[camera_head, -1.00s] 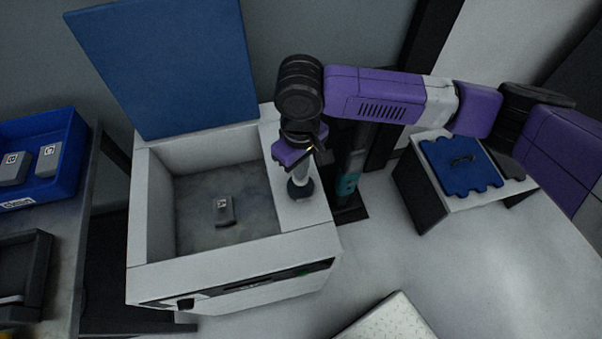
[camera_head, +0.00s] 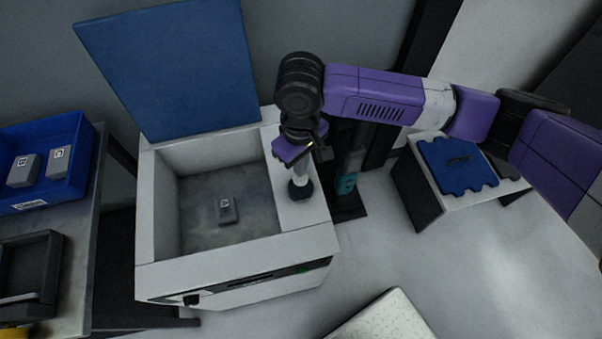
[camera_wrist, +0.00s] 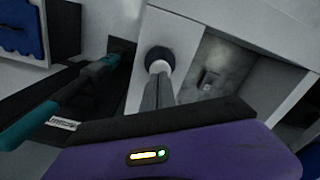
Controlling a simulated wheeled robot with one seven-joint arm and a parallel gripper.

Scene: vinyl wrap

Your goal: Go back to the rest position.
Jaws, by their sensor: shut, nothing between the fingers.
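My gripper (camera_head: 300,172) hangs at the right rim of a white box-shaped machine (camera_head: 235,262), pointing down, in the head view. Its fingers are together with nothing between them. Below its tip is a round dark knob (camera_head: 300,189) on the machine's right ledge; I cannot tell whether they touch. The wrist view shows the shut fingers (camera_wrist: 158,75) in front of the same dark knob (camera_wrist: 157,58). My purple arm reaches in from the right.
The machine's blue lid (camera_head: 178,70) stands open; a small grey block (camera_head: 226,211) lies inside. At left are a blue bin (camera_head: 78,181) with grey blocks and a dark tray (camera_head: 48,285). A teal-and-black tool (camera_head: 347,180) stands close right of my gripper; a blue panel (camera_head: 455,165) lies farther right.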

